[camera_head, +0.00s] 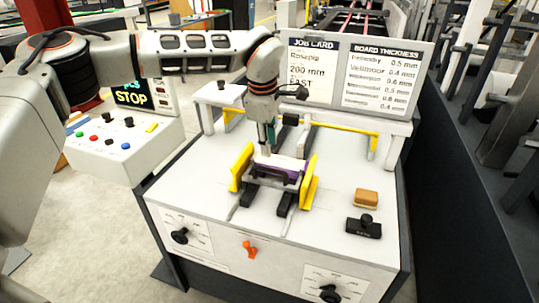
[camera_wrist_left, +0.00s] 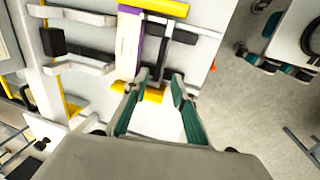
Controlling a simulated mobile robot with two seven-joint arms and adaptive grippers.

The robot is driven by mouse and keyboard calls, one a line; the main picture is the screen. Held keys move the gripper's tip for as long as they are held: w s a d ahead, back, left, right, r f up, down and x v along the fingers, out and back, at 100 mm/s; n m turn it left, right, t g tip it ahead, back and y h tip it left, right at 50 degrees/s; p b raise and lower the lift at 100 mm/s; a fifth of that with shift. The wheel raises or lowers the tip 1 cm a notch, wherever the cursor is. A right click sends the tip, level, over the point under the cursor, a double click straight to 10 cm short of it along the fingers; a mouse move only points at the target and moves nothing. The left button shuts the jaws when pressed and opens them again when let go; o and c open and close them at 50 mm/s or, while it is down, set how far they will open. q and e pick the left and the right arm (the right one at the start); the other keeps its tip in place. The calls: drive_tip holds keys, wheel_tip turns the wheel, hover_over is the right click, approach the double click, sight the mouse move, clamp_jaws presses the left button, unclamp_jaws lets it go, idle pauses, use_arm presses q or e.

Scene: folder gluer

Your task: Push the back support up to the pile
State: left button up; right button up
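The pile (camera_head: 275,162) is a low stack with a white top and a purple front face, lying between two yellow side guides on the white machine top. It also shows in the wrist view as a white and purple strip (camera_wrist_left: 137,45). A dark block on a grey bar (camera_wrist_left: 52,40), which looks like the back support, stands apart behind the pile; a dark block also shows there in the head view (camera_head: 290,119). My left gripper (camera_head: 265,150) points down close to the pile. In the wrist view its teal fingers (camera_wrist_left: 160,77) are spread apart. My right gripper is out of view.
Yellow guides (camera_head: 241,167) and (camera_head: 310,183) flank the pile. A job-card board (camera_head: 350,75) stands behind. A tan block (camera_head: 366,198) and a black handled block (camera_head: 364,226) lie at the right. A control box (camera_head: 125,140) stands left. The front table top is mostly clear.

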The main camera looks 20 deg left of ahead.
use_arm(q)
drive_tip(key=shift+s+r, duration=0.25)
drive_tip(key=shift+r, duration=1)
